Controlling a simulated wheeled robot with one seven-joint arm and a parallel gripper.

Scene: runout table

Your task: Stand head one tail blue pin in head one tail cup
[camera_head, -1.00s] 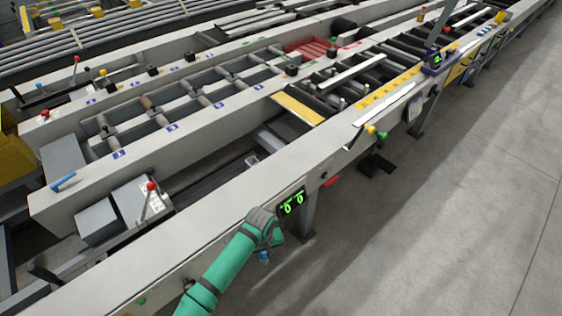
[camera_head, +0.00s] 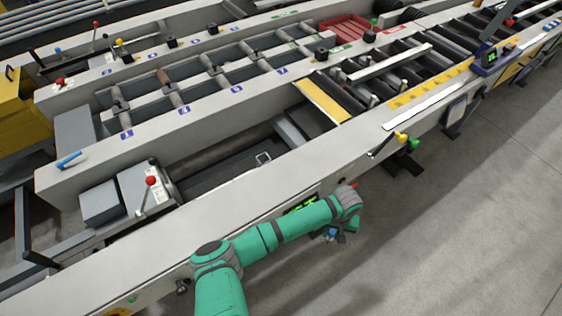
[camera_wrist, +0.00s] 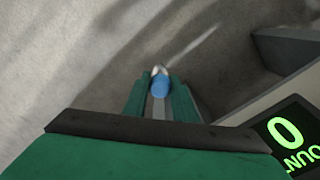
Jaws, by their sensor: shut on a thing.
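My gripper (camera_head: 340,234) hangs beside the front side of the runout table (camera_head: 200,237), over the floor. In the wrist view my gripper (camera_wrist: 160,92) is shut on a blue pin (camera_wrist: 160,83) with a pale tip, held between the two green fingers. A small blue bit of the pin (camera_head: 332,234) shows in the head view. Small dark cups stand on the table's rails, such as one cup (camera_head: 321,53) by the roller section and one further back (camera_head: 173,42). I cannot tell which is the head one tail cup.
A lit green counter display (camera_wrist: 288,135) on the table's side is close right of my gripper. A red-knobbed lever (camera_head: 151,181) and yellow and green knobs (camera_head: 407,141) stick up along the table. A red tray (camera_head: 347,29) lies further back. Open floor (camera_head: 470,220) is at right.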

